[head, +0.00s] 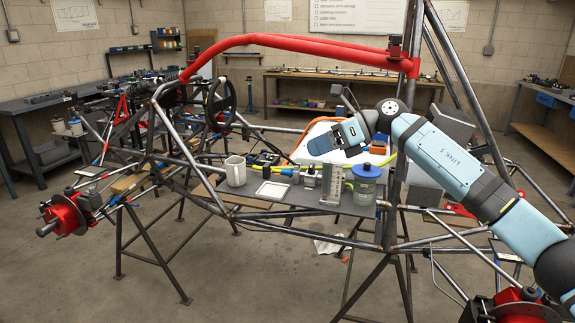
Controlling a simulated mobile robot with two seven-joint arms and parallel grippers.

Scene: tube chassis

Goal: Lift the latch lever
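I cannot single out a latch lever with certainty. A grey upright metal fixture (333,184) stands at the front of the dark tray (290,196) in the tube chassis, and a small dark bracket (395,47) sits on the right end of the red padded bar (290,41). My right gripper (325,146) comes in from the right on a light-blue arm and hangs above the fixture, apart from it. Its fingers are seen edge-on, so whether they are open or shut is unclear. Nothing held shows. My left gripper is out of view.
A white mug (236,170), a white square dish (272,191) and a grey-blue lidded cup (366,184) stand on the tray. Steel chassis tubes surround it, with an upright tube (399,160) right of the cup. A workbench (350,78) lines the back wall.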

